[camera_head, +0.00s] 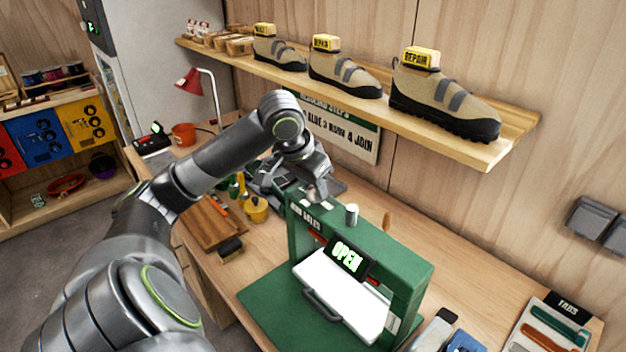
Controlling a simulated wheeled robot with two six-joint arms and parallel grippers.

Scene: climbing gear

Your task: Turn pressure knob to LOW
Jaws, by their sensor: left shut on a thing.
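The green press (405,262) stands on the bench with a lit display (347,257) reading "OPEN" on its front. A white platen with a dark handle (322,305) shows below the display. A pale upright cylinder (351,214) stands on the press top, clear of my gripper. My left gripper (320,192) points down at the left end of the press top, beside small white labels. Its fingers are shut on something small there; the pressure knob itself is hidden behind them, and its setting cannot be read. My right gripper is out of view.
A shelf (510,135) with several shoes tagged "REPAIR" runs above the bench. A red lamp (190,82), a yellow pot (256,209) and a wooden board (212,226) are left of the press. A tray of tabs (520,338) lies at the right.

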